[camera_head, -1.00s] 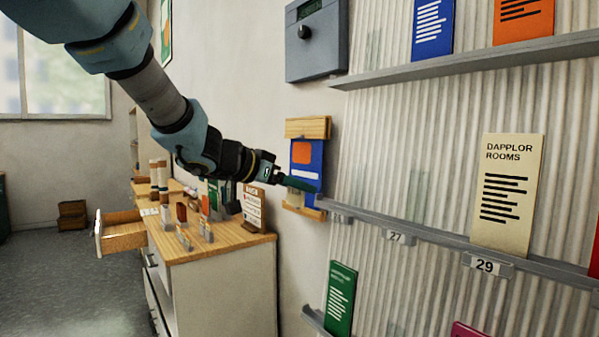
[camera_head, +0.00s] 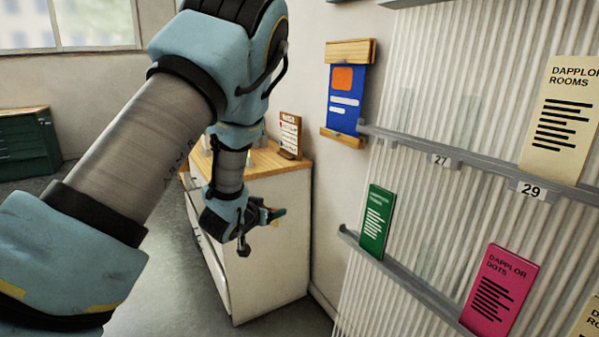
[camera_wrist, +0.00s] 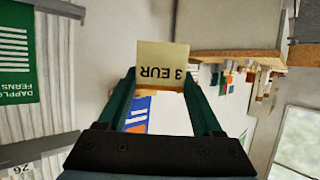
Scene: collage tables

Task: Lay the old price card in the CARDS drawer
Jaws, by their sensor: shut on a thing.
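My gripper (camera_head: 275,214) is in front of the white cabinet (camera_head: 268,268) in the head view. In the wrist view my gripper (camera_wrist: 161,82) is shut on a small cream card (camera_wrist: 162,55) that reads "3 EUR", upside down there. The card stands out beyond the fingertips. In the head view the card is too small to make out clearly. The cabinet has a wooden top and drawer fronts on its left side. My arm covers most of that side, so the open drawer and any CARDS label cannot be made out now.
A ribbed wall rack with rails holds a green booklet (camera_head: 376,222), a pink booklet (camera_head: 499,290) and a cream booklet (camera_head: 562,120) at the right. A small sign (camera_head: 290,135) stands on the cabinet top. A green chest (camera_head: 28,143) stands far left. Grey floor is clear between.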

